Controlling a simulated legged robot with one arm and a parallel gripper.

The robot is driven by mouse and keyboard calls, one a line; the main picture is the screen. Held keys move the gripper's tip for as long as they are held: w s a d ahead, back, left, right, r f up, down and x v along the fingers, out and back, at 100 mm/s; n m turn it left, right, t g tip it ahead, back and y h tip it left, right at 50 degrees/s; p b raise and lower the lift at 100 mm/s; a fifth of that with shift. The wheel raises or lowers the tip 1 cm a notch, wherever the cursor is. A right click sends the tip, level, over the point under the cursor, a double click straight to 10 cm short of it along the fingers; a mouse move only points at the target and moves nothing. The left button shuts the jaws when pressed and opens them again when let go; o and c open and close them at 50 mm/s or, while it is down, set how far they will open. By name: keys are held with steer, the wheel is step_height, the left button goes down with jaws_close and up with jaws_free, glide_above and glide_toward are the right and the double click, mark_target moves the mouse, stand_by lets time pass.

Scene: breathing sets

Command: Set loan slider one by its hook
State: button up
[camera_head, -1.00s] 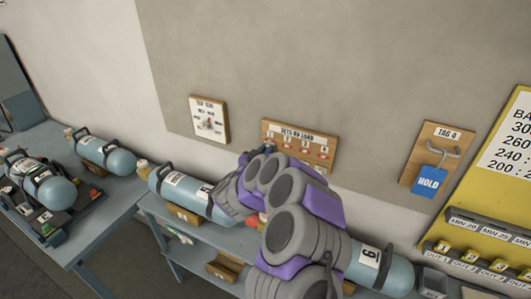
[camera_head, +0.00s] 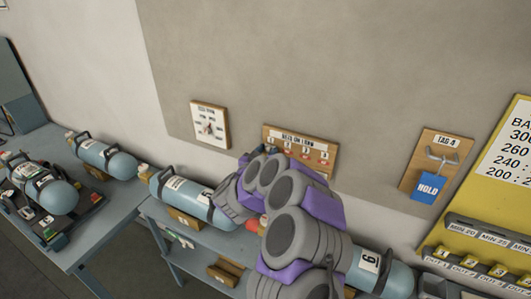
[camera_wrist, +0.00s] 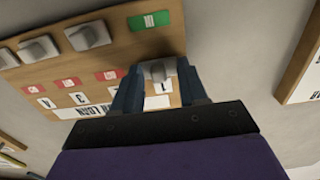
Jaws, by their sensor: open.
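The loan board (camera_head: 272,134) is on the wall behind my arm, and it shows upside down in the wrist view (camera_wrist: 110,48). Slider one (camera_wrist: 158,70) is a grey knob above the number 1. It sits closer to the board's title than the other grey sliders (camera_wrist: 88,36), with a green label (camera_wrist: 150,20) uncovered beside it. My gripper (camera_wrist: 158,80) is open, with one finger on each side of slider one; I cannot tell if they touch it. A "TAG 4" board (camera_head: 445,140) has a hook (camera_head: 443,157) with a blue "HOLD" tag (camera_head: 427,187).
Red labels (camera_wrist: 110,75) show beside the other sliders. A dial board (camera_head: 210,125) hangs to the left. Blue cylinders (camera_head: 190,197) lie on the benches below. A yellow panel (camera_head: 490,205) stands at the right. My arm hides part of the loan board.

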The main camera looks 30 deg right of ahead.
steer(key=v, duration=1.7)
steer(key=shift+a+b, duration=0.25)
steer(key=shift+b, duration=0.05)
steer(key=shift+s+f, duration=0.1)
